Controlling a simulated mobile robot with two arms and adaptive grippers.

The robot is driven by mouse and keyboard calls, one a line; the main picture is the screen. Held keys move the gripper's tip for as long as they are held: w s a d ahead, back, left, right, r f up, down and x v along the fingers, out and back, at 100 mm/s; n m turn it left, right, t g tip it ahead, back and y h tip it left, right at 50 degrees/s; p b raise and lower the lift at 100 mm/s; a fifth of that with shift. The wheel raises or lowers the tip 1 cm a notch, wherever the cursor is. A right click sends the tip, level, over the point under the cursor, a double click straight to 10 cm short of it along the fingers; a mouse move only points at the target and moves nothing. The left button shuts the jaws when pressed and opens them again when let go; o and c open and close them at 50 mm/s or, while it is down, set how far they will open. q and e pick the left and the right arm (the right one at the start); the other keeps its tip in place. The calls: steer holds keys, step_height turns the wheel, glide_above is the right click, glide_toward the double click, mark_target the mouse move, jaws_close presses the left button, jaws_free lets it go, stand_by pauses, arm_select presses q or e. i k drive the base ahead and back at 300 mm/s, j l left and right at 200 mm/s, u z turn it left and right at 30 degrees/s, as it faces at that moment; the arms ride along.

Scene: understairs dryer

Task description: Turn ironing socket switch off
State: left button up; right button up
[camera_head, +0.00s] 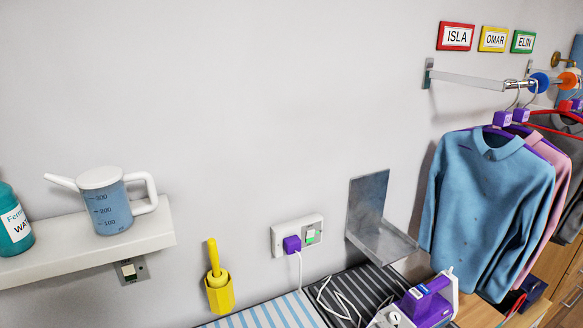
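The ironing socket (298,235) is a white double-width plate on the wall, low in the middle of the head view. A purple plug (292,244) sits in its left part, and a white cord hangs down from it. The socket's switch (311,235) is on the right part, a pale rocker with green showing; its exact tilt is too small to tell. A purple and white iron (427,301) stands at the bottom, with a white cord beside it. Neither of my grippers shows in the head view.
A metal bracket (370,212) juts from the wall just right of the socket. A yellow holder (219,292) with a yellow-handled tool hangs to its left. A white shelf (75,255) bears a jug and bottle, with another switch (129,269) below. Shirts (487,205) hang from a rail at right.

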mark_target(310, 234)
steer(key=l+u, duration=0.25)
steer(key=l, duration=0.4)
steer(key=l+u, duration=0.25)
steer(key=l, duration=0.45)
steer(key=i, duration=0.05)
